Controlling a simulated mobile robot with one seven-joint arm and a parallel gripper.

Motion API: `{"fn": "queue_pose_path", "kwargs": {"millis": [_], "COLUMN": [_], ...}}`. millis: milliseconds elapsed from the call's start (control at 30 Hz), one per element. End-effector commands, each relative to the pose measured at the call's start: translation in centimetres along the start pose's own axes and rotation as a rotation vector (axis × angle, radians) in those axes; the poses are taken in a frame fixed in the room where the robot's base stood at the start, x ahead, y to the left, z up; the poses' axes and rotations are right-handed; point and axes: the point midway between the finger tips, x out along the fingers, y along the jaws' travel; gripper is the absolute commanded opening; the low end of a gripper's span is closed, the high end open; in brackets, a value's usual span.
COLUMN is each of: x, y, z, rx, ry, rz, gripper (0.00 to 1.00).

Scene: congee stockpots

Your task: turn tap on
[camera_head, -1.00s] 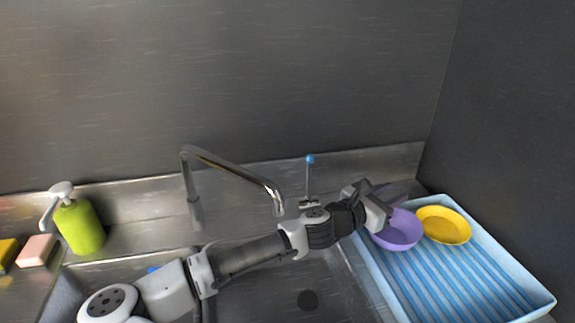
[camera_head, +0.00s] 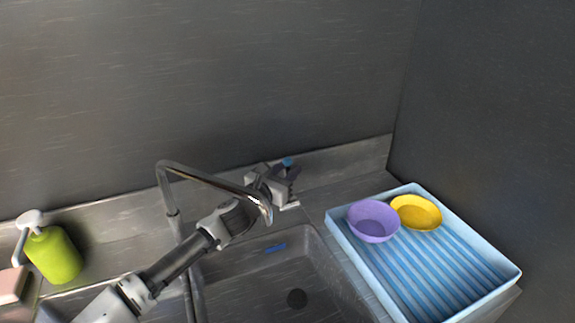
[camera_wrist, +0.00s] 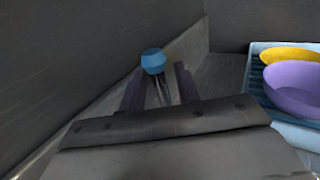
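The tap's bent metal spout (camera_head: 215,182) rises behind the sink and reaches over it. Its lever has a blue knob (camera_head: 287,161), which also shows in the wrist view (camera_wrist: 153,61). My gripper (camera_head: 286,174) is at the lever, behind the spout's end. In the wrist view its two dark fingers (camera_wrist: 158,88) stand apart, one on each side of the thin metal lever, below the knob. I see a gap beside the lever, but cannot tell whether either finger touches it. The lever's lower part is hidden by my gripper.
A light-blue ribbed tray (camera_head: 440,281) on the right holds a purple bowl (camera_head: 374,222) and a yellow bowl (camera_head: 416,212). A green soap bottle (camera_head: 54,256) and a pink block (camera_head: 12,285) are on the left. The steel wall is close behind the tap.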

Motion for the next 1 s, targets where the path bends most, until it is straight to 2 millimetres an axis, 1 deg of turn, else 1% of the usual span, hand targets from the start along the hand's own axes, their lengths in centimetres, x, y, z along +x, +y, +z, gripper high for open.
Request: {"fn": "queue_pose_path", "kwargs": {"millis": [100, 333, 367, 500, 600, 867, 1000], "x": [0.52, 0.57, 0.56, 0.55, 0.55, 0.56, 0.93], "y": [-0.01, 0.01, 0.01, 0.01, 0.0, -0.02, -0.54], "z": [0.01, -0.06, -0.06, -0.05, -0.05, -0.06, -0.33], "rx": [-0.002, -0.001, -0.001, -0.001, -0.001, 0.0, 0.01], "ry": [0.0, 0.0, 0.0, 0.0, 0.0, 0.0, -0.005], "rz": [0.0, 0.001, 0.001, 0.0, 0.0, 0.0, -0.003], "gripper": [0.32, 0.32, 0.3, 0.11, 0.0, 0.0, 0.0]}}
